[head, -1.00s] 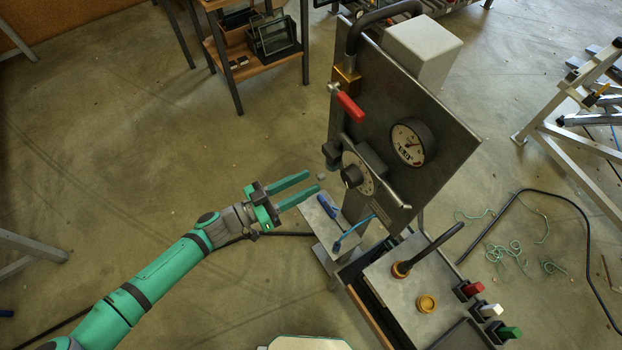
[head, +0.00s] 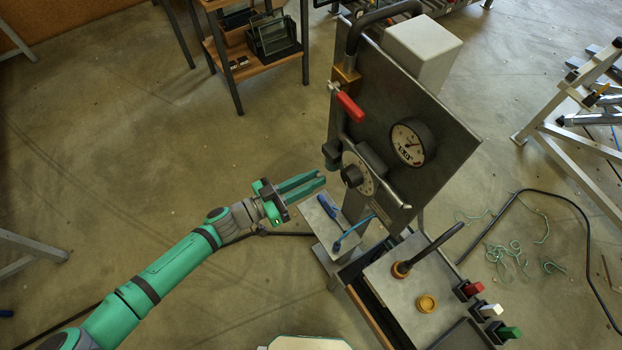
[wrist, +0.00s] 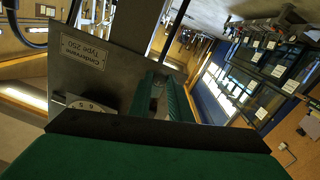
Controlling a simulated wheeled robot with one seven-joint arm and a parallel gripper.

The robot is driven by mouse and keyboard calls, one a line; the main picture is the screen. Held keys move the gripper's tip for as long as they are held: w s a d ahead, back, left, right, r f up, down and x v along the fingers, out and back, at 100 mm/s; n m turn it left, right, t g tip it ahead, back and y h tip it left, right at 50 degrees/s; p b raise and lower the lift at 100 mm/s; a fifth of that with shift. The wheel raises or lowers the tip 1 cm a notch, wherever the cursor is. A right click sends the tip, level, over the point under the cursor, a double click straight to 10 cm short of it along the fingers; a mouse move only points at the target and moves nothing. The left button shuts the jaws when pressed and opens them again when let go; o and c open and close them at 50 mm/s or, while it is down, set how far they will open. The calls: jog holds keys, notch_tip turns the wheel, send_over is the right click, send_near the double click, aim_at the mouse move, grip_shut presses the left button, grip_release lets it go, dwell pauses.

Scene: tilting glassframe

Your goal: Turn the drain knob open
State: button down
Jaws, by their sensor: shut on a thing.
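My gripper (head: 321,181) is shut, its two green fingers close together at the lower left of the upright dark panel (head: 440,125). A small dark piece (wrist: 156,103) shows between the fingers in the wrist view, and I take it for the drain knob. In the head view the fingertips hide it. The black knob on a numbered dial (head: 352,176) is just right of the fingertips and apart from them. The dial's edge (wrist: 88,105) also shows in the wrist view.
A red-handled lever (head: 349,106) and a round gauge (head: 412,143) are on the panel above. A small shelf (head: 318,222) with blue tools is below my gripper. A bench (head: 400,295) with coloured switches stands lower right.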

jog(key=shift+m, duration=0.3)
jog(key=m+y, duration=0.1)
jog(key=m, duration=1.5)
jog(key=shift+s+d, duration=0.1)
jog(key=shift+s, duration=0.05)
jog(key=shift+m, duration=0.4)
jog(key=c, duration=1.6)
grip_release()
jog(key=shift+c, duration=0.2)
jog(key=f+v, duration=0.1)
jog(key=v, duration=0.9)
jog(key=shift+s+a+r, duration=0.25)
jog(key=shift+s+r, duration=0.1)
